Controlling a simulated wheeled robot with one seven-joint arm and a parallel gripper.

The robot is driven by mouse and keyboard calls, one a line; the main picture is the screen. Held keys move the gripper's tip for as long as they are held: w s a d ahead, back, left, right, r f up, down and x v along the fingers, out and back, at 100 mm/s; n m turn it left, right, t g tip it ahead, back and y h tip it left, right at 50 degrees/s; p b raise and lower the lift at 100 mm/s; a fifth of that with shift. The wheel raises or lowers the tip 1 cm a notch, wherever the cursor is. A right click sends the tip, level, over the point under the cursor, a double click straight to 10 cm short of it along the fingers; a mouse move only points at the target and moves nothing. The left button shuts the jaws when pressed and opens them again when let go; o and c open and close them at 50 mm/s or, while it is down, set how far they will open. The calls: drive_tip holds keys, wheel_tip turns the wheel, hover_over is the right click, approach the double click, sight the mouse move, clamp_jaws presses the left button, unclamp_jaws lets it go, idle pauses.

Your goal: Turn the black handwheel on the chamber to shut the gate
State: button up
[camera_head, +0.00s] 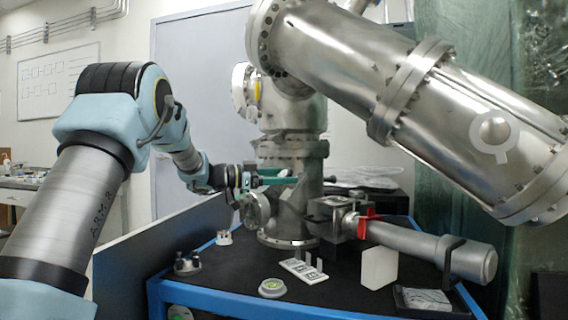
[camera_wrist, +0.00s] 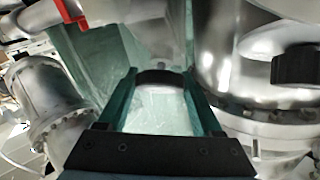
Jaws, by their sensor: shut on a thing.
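My gripper (camera_head: 284,178) reaches in from the left at the steel chamber (camera_head: 292,205), its teal fingers level in front of the vertical column. In the wrist view, my gripper (camera_wrist: 160,84) has its two teal fingers on either side of a black curved piece, which I take to be the black handwheel (camera_wrist: 160,76). The fingers are shut on it near their tips. In the head view I cannot make out the handwheel apart from the gripper and the chamber. The gate itself is hidden inside the metal.
A large steel tube (camera_head: 340,60) slants overhead to the right. A grey cylinder with a red clip (camera_head: 364,226) lies right of the chamber. A white block (camera_head: 379,268), a marker plate (camera_head: 303,271) and a round green-topped disc (camera_head: 272,287) are on the black table. Another black part (camera_wrist: 296,65) is at right.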

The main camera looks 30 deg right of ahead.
drive_tip(key=m+g+p, duration=0.1)
drive_tip(key=m+g+y+p, duration=0.1)
drive_tip(key=m, duration=0.1)
drive_tip(key=m+g+y+p, duration=0.1)
drive_tip(key=m+p, duration=0.1)
drive_tip(key=shift+r, duration=0.25)
drive_tip(key=m+g+y+p, duration=0.2)
drive_tip(key=m+y+p, duration=0.1)
drive_tip(key=m, duration=0.1)
drive_tip(key=shift+p, duration=0.4)
drive_tip(key=m+y+p, duration=0.1)
drive_tip(key=m+p, duration=0.1)
drive_tip(key=m+g+y+p, duration=0.1)
drive_tip(key=m+y+p, duration=0.1)
drive_tip(key=m, duration=0.1)
drive_tip(key=shift+f+y+p, duration=0.15)
drive_tip(key=shift+y+p, duration=0.15)
drive_tip(key=shift+p, duration=0.1)
drive_tip(key=shift+f+m+y+p, duration=0.1)
drive_tip(key=shift+m+y+p, duration=0.3)
drive_tip(key=shift+m+p, duration=0.1)
drive_tip(key=shift+f, duration=0.1)
drive_tip(key=o, duration=1.4)
drive_tip(key=shift+c, duration=0.2)
